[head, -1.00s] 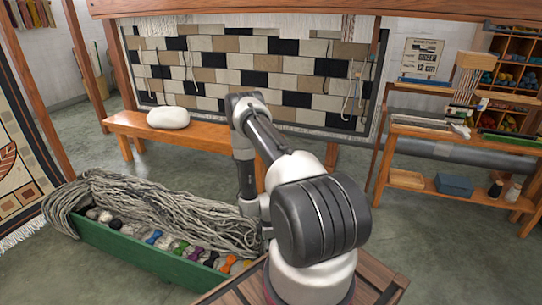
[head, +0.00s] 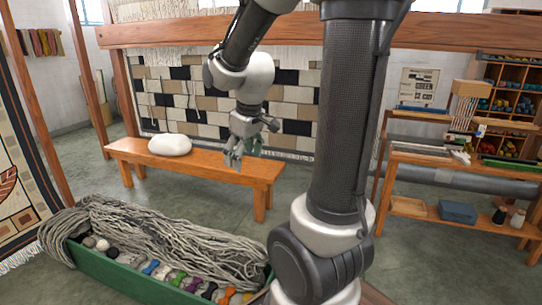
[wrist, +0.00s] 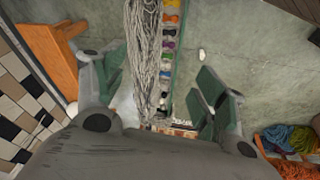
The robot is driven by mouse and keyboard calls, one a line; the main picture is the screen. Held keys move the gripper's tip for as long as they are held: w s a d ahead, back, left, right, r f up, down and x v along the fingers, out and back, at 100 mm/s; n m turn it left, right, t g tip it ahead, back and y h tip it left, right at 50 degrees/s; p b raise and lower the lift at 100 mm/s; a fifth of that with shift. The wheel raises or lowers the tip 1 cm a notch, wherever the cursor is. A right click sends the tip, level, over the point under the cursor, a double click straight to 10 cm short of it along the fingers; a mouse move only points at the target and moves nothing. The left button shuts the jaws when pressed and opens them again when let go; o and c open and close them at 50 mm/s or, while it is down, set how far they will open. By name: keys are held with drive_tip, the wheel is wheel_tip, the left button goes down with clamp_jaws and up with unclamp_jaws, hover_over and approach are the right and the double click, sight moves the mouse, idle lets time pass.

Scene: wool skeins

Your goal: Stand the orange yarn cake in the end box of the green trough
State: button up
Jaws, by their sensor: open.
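The green trough (head: 120,278) lies at the lower left in the head view, with grey rope-like yarn (head: 160,235) heaped along its back. A row of small coloured bundles sits along its front side, with an orange one (head: 227,296) near the right end. I cannot tell whether either is the orange yarn cake. My gripper (head: 234,163) is open and empty, pointing down above the trough's far side; it also shows in the wrist view (wrist: 160,80).
A wooden bench (head: 205,168) with a white bundle (head: 170,145) stands behind the trough. A tapestry loom is behind it. Shelves with tools stand at the right.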

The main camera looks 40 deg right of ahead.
drive_tip(key=s+a+r+m, duration=0.1)
drive_tip(key=s+r, duration=0.2)
drive_tip(key=s, duration=0.5)
drive_tip(key=s+a+r+m+t, duration=0.1)
drive_tip(key=s+a+r+m, duration=0.1)
drive_tip(key=s, duration=0.6)
drive_tip(key=shift+s+a+r+m, duration=0.15)
drive_tip(key=shift+a+r+m, duration=0.15)
drive_tip(key=shift+r, duration=0.45)
